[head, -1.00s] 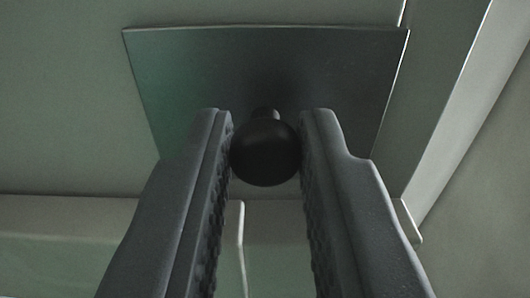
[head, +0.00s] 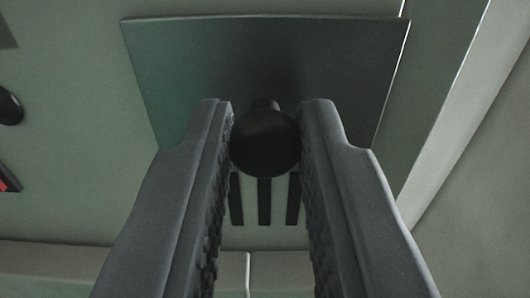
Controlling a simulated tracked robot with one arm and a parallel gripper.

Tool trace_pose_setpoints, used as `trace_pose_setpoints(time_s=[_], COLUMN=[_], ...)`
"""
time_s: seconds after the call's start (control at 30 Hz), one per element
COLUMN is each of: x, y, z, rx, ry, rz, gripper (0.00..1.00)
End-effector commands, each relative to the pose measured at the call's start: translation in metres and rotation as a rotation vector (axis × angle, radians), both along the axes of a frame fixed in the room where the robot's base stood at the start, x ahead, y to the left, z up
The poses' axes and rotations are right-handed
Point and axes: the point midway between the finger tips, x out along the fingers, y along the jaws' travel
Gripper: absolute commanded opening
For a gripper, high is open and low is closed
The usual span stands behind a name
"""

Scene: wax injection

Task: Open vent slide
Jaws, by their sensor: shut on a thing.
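The vent slide is a dark grey-green plate (head: 340,70) with a round black knob (head: 265,143) on it, in the upper middle of the head view. My gripper (head: 267,128) has its two grey fingers on either side of the knob and is shut on it. Below the knob, between the fingers, dark vertical vent slots (head: 264,205) show in the pale panel. The upper ends of the slots are hidden behind the knob and plate, and the fingers may hide more.
The pale green panel (head: 85,130) surrounds the plate. At the left edge are a black rounded part (head: 10,107) and a dark part with a red patch (head: 5,184). A pale raised frame (head: 465,110) runs along the right. A ledge (head: 60,258) crosses below.

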Motion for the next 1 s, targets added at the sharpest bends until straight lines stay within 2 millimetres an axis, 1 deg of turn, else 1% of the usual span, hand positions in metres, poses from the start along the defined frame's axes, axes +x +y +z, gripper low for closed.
trace_pose_setpoints(time_s=[0.03, 0.07, 0.1, 0.13, 0.4, 0.57, 0.67, 1.0], x=[0.000, 0.000, 0.000, 0.000, 0.000, -0.008, -0.020, -0.076], y=[-0.001, -0.001, -0.001, -0.001, 0.000, -0.001, -0.002, -0.004], z=[0.005, 0.006, 0.006, 0.005, 0.004, 0.004, 0.003, 0.000], rx=[-0.003, -0.003, -0.003, -0.003, -0.002, -0.003, -0.003, -0.001], ry=[-0.011, -0.012, -0.012, -0.011, -0.008, -0.009, -0.008, -0.005], rz=[-0.001, -0.001, -0.001, -0.001, 0.000, -0.002, -0.002, -0.003], gripper=[0.00, 0.27, 0.38, 0.41, 0.41, 0.41, 0.41, 0.41])
